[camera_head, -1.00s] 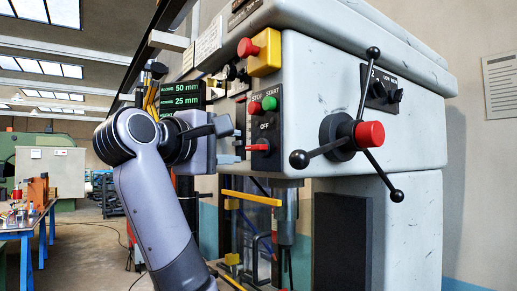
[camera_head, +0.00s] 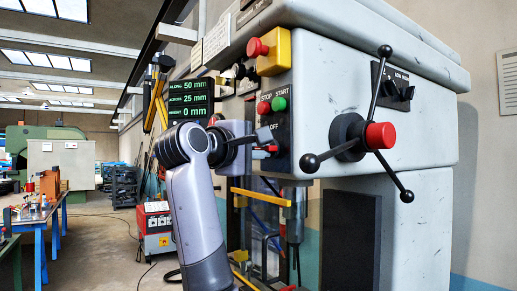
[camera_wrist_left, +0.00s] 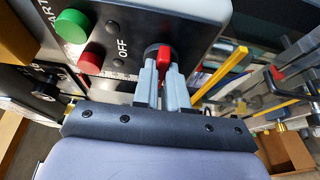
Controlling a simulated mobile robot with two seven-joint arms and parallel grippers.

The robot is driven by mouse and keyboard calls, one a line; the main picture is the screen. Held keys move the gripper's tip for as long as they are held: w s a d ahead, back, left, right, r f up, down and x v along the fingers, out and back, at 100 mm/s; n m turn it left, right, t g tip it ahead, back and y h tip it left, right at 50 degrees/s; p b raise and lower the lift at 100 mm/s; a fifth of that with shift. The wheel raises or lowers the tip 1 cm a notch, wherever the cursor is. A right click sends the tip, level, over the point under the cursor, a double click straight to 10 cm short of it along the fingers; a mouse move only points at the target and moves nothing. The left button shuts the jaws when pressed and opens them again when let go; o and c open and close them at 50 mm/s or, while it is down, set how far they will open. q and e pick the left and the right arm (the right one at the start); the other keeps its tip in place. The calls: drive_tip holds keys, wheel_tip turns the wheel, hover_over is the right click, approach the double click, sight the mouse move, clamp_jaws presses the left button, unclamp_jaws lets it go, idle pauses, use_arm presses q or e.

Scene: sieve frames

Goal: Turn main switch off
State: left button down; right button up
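The main switch is a red lever (camera_wrist_left: 164,58) on a dark round base, beside the OFF label on a black panel (camera_wrist_left: 108,25). Its lever lies across the panel, not pointing at OFF. In the head view a bit of red (camera_head: 271,148) shows under the START button; my gripper hides most of the switch. My left gripper (camera_wrist_left: 164,72) has its two grey fingertips at the lever, one on each side. The lever end is between them. Whether the fingers press on it cannot be told. My right gripper is in neither view.
The green START button (camera_head: 279,104) and red STOP button (camera_head: 264,108) sit just above. A red knob on a yellow box (camera_head: 273,52) is higher up. A three-armed handle with a red hub (camera_head: 380,135) juts out at right. A readout (camera_head: 190,100) hangs at left.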

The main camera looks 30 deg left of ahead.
use_arm(q)
drive_tip(key=shift+f, duration=0.1)
idle(0.3)
drive_tip(key=shift+w+a+f+m+t+h+b, duration=0.15)
drive_tip(key=shift+m+t+h+b, duration=0.85)
drive_tip(key=shift+m, duration=2.75)
drive_tip(key=shift+a+f+m+g+h+b, duration=0.15)
drive_tip(key=shift+m+h+b, duration=0.3)
drive_tip(key=shift+m+h, duration=2.3)
drive_tip(key=shift+w+a+f+m+t+h+b, duration=0.15)
drive_tip(key=shift+m+t+h+b, duration=0.5)
drive_tip(key=shift+m, duration=4.05)
drive_tip(key=shift+s, duration=0.1)
drive_tip(key=c, duration=1.2)
unclamp_jaws()
drive_tip(key=shift+o, duration=0.2)
drive_tip(key=shift+s, duration=0.1)
